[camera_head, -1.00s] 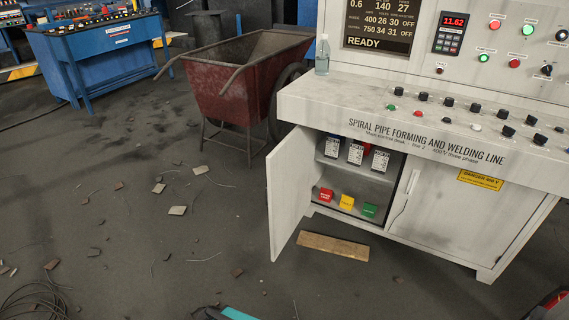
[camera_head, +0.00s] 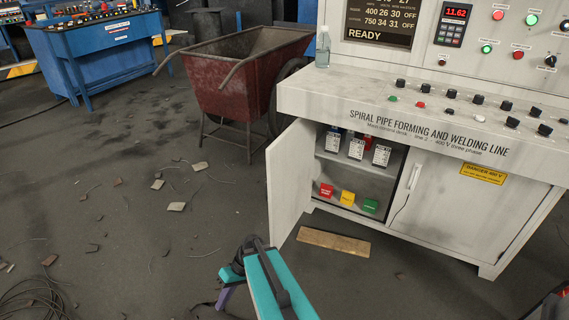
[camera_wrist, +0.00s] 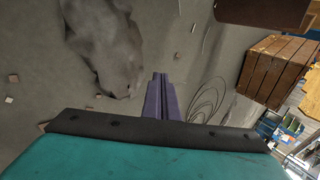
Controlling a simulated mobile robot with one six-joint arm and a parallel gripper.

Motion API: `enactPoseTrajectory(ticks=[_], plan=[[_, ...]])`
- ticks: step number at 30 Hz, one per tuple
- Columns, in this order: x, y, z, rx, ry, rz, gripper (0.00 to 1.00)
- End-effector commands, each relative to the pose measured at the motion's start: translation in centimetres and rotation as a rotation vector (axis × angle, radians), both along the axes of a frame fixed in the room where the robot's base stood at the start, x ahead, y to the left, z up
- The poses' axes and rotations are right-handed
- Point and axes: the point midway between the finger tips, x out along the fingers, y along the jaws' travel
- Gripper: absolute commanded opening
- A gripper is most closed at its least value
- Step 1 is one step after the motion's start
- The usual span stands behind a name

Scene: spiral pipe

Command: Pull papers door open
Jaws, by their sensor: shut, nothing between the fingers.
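The console cabinet's left door (camera_head: 290,180) stands wide open, swung out to the left. The open compartment shows white printed cards or packs on the upper shelf (camera_head: 367,170). Small red, yellow and green blocks lie below. The right door (camera_head: 440,203), with a pale vertical handle (camera_head: 414,177), is shut. My gripper (camera_head: 224,299) is low in the head view, left of and in front of the open door, apart from it. In the wrist view its purple fingers (camera_wrist: 160,80) are together and empty, over the floor. No door shows in the wrist view.
A wooden plank (camera_head: 333,241) lies on the floor before the cabinet. A red cart (camera_head: 236,90) stands behind the open door. Rubble and loose wire (camera_head: 35,300) are scattered at the left. Wooden crates (camera_wrist: 277,70) show at the right of the wrist view.

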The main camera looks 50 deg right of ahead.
Motion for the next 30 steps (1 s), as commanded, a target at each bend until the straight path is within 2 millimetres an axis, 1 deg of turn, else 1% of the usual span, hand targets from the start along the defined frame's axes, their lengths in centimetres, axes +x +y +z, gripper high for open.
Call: enactPoseTrajectory(ticks=[1, 7, 11, 15, 19, 23, 26, 30], plan=[[0.9, -1.5, 0.8, 0.016, -0.044, -0.019, 0.00], [3.5, -6.4, 4.6, 0.072, -0.224, -0.066, 0.00], [4.8, -10.0, 7.5, 0.091, -0.350, -0.094, 0.00], [5.5, -14.1, 10.7, 0.095, -0.492, -0.122, 0.00], [5.7, -18.1, 13.9, 0.083, -0.628, -0.145, 0.00], [5.3, -22.2, 17.4, 0.057, -0.766, -0.167, 0.00], [4.6, -25.3, 20.1, 0.027, -0.872, -0.179, 0.00], [3.0, -29.7, 24.1, -0.033, -1.022, -0.194, 0.00]])
